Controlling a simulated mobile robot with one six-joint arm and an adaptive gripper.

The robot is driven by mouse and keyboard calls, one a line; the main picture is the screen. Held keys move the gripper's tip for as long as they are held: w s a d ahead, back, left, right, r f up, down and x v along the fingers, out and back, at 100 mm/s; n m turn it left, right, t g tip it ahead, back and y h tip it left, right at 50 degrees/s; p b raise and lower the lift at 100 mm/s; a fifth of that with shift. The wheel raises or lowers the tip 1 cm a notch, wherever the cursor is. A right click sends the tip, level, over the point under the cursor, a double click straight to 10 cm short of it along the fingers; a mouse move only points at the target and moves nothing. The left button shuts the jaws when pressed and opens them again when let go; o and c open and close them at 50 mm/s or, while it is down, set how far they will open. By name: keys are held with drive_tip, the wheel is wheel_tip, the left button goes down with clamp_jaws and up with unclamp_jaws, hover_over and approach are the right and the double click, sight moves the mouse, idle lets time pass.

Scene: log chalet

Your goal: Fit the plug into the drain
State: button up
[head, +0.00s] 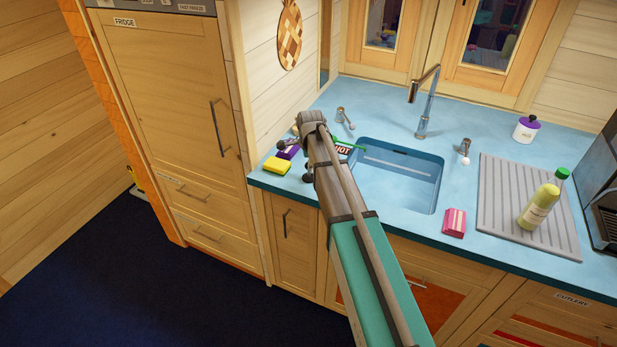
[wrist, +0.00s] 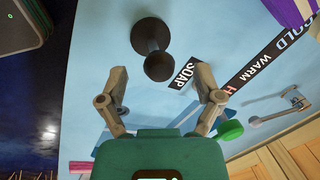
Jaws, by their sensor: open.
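A dark plug (wrist: 155,50), a round disc with a stem and a knob, is on the blue counter in the wrist view. My gripper (wrist: 160,85) is open, with its fingers apart and the plug just beyond and between their tips. Nothing is held. In the head view my arm hides the gripper, and I cannot make out the plug. The sink basin (head: 397,178) is to the right of my arm in the head view. Its drain does not show in either view.
A yellow sponge (head: 277,165) and a purple item (head: 288,152) lie left of my arm. A pink sponge (head: 454,222) lies at the sink's front right. A tap (head: 422,128) stands behind the sink. A bottle (head: 538,207) stands on the draining board (head: 500,195). A label (wrist: 188,75) is near the plug.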

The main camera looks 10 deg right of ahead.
drive_tip(key=shift+w+f+b, duration=0.2)
drive_tip(key=shift+f+b, duration=0.5)
drive_tip(key=shift+f, duration=0.3)
clamp_jaws()
